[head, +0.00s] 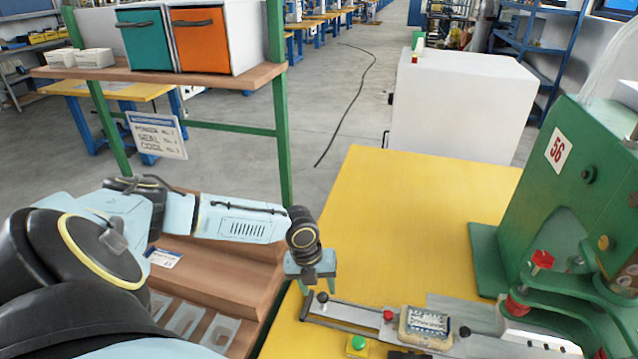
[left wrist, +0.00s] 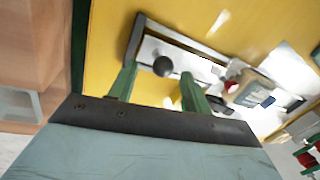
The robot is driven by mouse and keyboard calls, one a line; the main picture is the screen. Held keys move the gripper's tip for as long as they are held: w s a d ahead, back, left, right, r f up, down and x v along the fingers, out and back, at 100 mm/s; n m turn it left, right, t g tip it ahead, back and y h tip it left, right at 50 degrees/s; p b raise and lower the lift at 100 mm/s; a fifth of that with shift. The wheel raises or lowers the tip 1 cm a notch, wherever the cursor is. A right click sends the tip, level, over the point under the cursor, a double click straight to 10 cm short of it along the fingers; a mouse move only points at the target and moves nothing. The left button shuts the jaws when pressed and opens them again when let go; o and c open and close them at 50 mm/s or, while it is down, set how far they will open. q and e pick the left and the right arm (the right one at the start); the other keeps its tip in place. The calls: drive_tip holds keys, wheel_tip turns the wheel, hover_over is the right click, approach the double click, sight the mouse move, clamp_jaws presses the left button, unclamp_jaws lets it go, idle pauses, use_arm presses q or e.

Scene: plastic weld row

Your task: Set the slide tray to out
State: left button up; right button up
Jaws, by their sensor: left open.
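The slide tray (head: 352,313) is a grey metal strip along the front of the yellow table, with a black ball knob (head: 322,297) at its left end and a red knob (head: 388,315) farther right. A packaged piece in a beige holder (head: 427,325) sits toward the press. My left gripper (head: 318,288) is open above the knob end. In the left wrist view, the black knob (left wrist: 163,66) shows between and just beyond the open green fingers (left wrist: 157,78); I cannot tell whether they touch it. My right gripper is not in view.
A green press (head: 575,185) marked 56 stands at the right. A green push button (head: 357,344) sits in front of the tray. The yellow table (head: 410,220) is clear behind the tray. A wooden shelf unit with bins (head: 215,325) stands at the left.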

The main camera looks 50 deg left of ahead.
use_arm(q)
wheel_tip(320, 180, up, 11)
drive_tip(key=s+a+p, duration=0.1)
drive_tip(key=shift+s+a+f, duration=0.2)
drive_tip(key=shift+a, duration=0.1)
